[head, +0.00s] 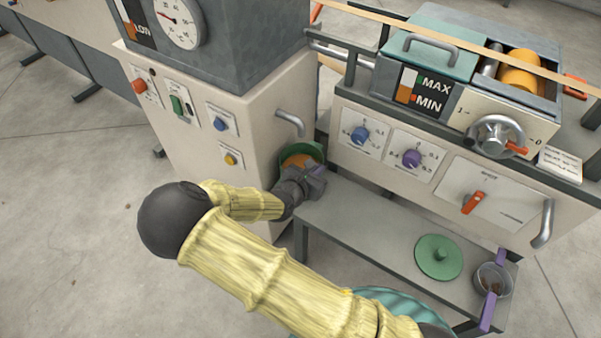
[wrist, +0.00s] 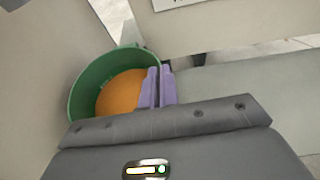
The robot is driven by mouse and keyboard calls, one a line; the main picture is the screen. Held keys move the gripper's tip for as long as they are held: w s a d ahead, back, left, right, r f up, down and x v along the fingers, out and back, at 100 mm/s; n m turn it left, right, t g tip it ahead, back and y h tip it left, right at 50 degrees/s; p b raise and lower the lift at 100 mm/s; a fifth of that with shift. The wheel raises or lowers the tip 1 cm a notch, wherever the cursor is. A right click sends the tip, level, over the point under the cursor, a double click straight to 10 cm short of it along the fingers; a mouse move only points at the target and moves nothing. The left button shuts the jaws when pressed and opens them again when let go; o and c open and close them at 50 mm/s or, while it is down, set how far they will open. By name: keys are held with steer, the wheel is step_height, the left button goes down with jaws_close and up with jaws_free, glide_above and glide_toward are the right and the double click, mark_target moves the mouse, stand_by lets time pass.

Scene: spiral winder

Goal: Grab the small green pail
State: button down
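The small green pail (head: 316,151) stands at the left end of the low grey bench, beside the beige machine cabinet, with orange contents inside. In the wrist view the pail (wrist: 82,88) is at the upper left, its orange contents (wrist: 120,92) facing up. My gripper (head: 318,170) is at the pail's near right side. In the wrist view my gripper's two purple fingers (wrist: 161,87) are close together at the pail's right rim, one on the inner side and one on the outer. They look shut on the rim, though they hide the contact itself.
A green round lid (head: 438,257) with a knob lies on the low bench (head: 360,218). A small grey pot (head: 492,280) with purple pieces sits at the bench's right end. The cabinet's bent handle (head: 290,121) juts out just above the pail. The bench's middle is clear.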

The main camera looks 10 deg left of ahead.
steer(key=shift+r, duration=0.1)
stand_by(0.4)
step_height(320, 180, up, 7)
steer(key=p, duration=0.4)
steer(key=s+d+p, duration=0.5)
steer(key=d, duration=0.3)
steer(key=s+d+p, duration=0.5)
steer(key=s+d, duration=0.1)
steer(key=d, duration=0.2)
steer(key=shift+d+p, duration=0.3)
steer(key=shift+p, duration=0.05)
stand_by(0.5)
